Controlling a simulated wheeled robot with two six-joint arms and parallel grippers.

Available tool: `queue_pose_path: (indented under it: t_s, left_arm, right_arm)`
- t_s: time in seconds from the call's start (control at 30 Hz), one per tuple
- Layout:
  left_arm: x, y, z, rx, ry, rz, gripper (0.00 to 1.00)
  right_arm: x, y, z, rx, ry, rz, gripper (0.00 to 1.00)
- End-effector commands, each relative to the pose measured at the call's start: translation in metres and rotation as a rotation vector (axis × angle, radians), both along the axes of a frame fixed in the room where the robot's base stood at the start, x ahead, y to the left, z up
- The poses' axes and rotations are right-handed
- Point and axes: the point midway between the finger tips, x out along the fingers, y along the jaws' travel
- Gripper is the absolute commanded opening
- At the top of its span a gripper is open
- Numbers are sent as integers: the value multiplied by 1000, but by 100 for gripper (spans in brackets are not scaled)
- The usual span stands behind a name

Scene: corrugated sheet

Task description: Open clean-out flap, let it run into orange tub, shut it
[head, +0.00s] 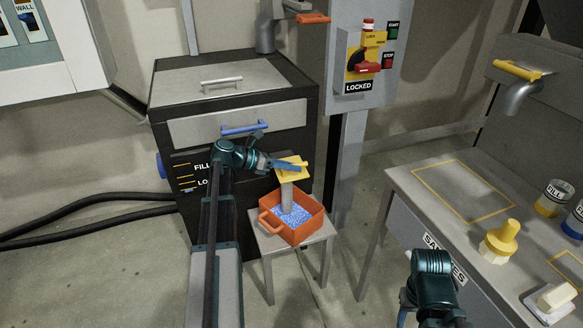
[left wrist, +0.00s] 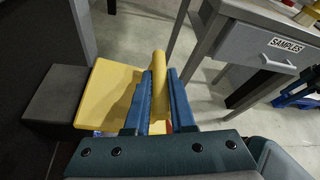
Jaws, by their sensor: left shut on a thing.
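The yellow clean-out flap (head: 291,169) sits at the lower front of the dark bin, with its plate and raised handle bar also in the left wrist view (left wrist: 108,92). My left gripper (head: 296,166) is shut on the handle bar, its blue fingers on either side of it (left wrist: 159,88). The orange tub (head: 294,236) stands below on a small grey stand, holding blue granules (head: 294,215). A grey column (head: 287,198) spans from flap to granules; I cannot tell whether it is pipe or stream. My right gripper (head: 405,298) is partly hidden behind its wrist at the lower right.
The dark bin (head: 245,110) has a blue handle above my left wrist. A grey post carries the LOCKED switch box (head: 359,86). A grey bench (head: 395,178) at right holds a yellow bottle (head: 500,242) and jars. Black hoses (head: 90,199) lie at left.

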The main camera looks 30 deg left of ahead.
Motion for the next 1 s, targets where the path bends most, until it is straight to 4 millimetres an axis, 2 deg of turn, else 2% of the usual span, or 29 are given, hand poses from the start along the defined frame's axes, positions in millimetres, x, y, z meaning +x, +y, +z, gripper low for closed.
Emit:
queue_pose_path:
  t_s: [0.47,0.5,0.67,1.0]
  left_arm:
    - [1,1,2,-1,-5,3,0]
    - [1,1,2,-1,-5,3,24]
    - [1,1,2,0,-4,2,52]
    - [-1,3,3,0,-3,2,52]
  right_arm:
    - [0,0,1,0,0,0,50]
    - [0,0,1,0,0,0,50]
    - [0,0,1,0,0,0,50]
    - [0,0,3,0,0,0,50]
